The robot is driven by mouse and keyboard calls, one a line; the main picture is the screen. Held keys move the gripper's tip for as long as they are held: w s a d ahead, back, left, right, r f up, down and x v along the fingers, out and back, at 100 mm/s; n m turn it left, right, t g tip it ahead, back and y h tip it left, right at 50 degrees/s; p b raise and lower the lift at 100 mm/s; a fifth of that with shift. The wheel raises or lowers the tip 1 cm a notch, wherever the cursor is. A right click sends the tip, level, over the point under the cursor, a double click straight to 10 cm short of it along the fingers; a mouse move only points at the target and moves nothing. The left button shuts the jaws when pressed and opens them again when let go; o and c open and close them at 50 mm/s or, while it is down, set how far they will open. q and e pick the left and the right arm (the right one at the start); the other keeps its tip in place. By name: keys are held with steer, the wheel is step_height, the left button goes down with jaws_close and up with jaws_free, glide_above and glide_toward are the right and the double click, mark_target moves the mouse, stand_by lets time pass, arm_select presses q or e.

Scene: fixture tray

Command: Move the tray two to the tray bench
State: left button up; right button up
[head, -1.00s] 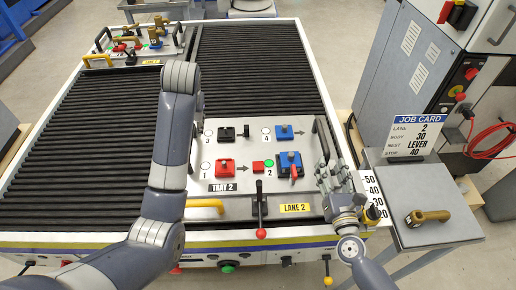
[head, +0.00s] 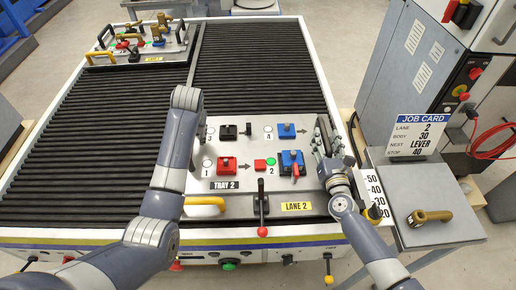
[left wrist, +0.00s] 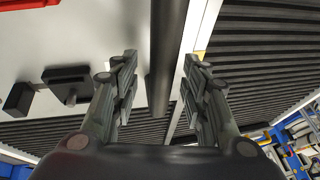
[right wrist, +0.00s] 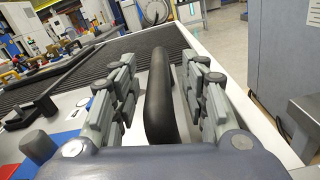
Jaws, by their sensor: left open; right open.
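Tray two (head: 250,146) is a pale plate labelled TRAY 2, lying on the near right of the roller conveyor. It carries red, black and blue blocks. Its black right handle (right wrist: 158,95) stands between the fingers of my right gripper (right wrist: 160,92), which is open; that gripper (head: 326,143) is at the tray's right edge in the head view. My left gripper (left wrist: 163,92) is open, its fingers either side of a black bar handle (left wrist: 165,60) at the tray's left edge. My left arm mostly hides that gripper in the head view. I cannot tell whether fingers touch either handle.
Another loaded tray (head: 170,48) sits at the far left of the conveyor. A red-knobbed lever (head: 262,205) and a yellow handle (head: 204,206) are at the near edge. A grey stand (head: 385,185) with a job card (head: 418,133) is at the right.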

arm_select(q)
jaws_close()
arm_select(e)
jaws_close()
arm_select(q)
steer(key=shift+w+r, duration=0.15)
steer(key=shift+r, duration=0.2)
arm_select(e)
steer(key=shift+w+r, duration=0.1)
steer(key=shift+r, duration=0.35)
arm_select(q)
steer(key=shift+w, duration=0.1)
arm_select(e)
steer(key=shift+w, duration=0.1)
